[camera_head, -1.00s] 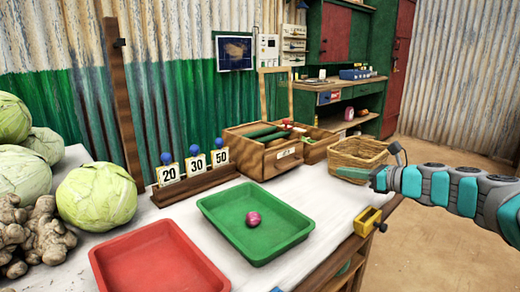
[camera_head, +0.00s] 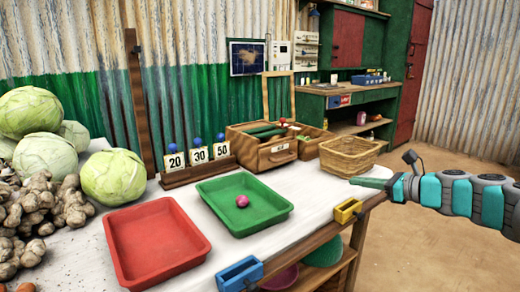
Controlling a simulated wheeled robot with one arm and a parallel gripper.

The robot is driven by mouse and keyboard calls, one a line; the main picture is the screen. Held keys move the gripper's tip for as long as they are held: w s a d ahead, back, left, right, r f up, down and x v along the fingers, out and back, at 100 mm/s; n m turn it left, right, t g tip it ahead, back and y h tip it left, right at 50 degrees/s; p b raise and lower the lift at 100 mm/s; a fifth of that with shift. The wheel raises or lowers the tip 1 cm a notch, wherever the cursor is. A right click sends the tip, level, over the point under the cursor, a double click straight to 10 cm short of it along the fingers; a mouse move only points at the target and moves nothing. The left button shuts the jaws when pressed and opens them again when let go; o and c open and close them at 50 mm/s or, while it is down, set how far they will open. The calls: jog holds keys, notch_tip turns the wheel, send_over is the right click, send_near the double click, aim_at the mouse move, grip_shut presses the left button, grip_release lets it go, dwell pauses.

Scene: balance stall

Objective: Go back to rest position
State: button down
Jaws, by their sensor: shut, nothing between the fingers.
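My gripper (camera_head: 368,182) is at the right of the head view, at the end of my teal and grey arm. Its fingers are shut and hold nothing. A pink round item (camera_head: 242,201) lies in the green tray (camera_head: 271,221), well left of my gripper. An empty red tray (camera_head: 135,279) is at the front of the table.
A wooden box (camera_head: 279,160) with green vegetables stands at the back. Number cards 20, 30 and 50 (camera_head: 198,156) stand left of it. Cabbages (camera_head: 113,178) and ginger roots (camera_head: 35,212) fill the left. Yellow (camera_head: 348,211) and blue (camera_head: 239,275) holders jut from the front edge. Floor at right is clear.

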jog(key=s+a+f+n+g, duration=0.25)
jog(key=s+a+n, duration=0.35)
jog(key=a, duration=0.3)
jog(key=s+a+f+n+g, duration=0.1)
jog(key=s+a+n+g, duration=0.35)
jog(key=s+a, duration=0.35)
jog(key=s+a+f+n+g+h, duration=0.2)
jog(key=s+a+f+n+h, duration=0.25)
jog(key=s, duration=0.45)
jog(key=s+d+f+n+g+h, duration=0.1)
jog(key=s+d+f+n+h, duration=0.1)
jog(key=s, duration=0.5)
jog(key=s+d+f+n+g+h, duration=0.1)
jog(key=s+d+f+n, duration=0.3)
jog(key=s, duration=0.3)
jog(key=s+d+f+n+g+h, duration=0.2)
jog(key=s+d+f+n, duration=0.2)
jog(key=s, duration=0.3)
jog(key=shift+n+h, duration=0.35)
jog(key=shift+n, duration=0.35)
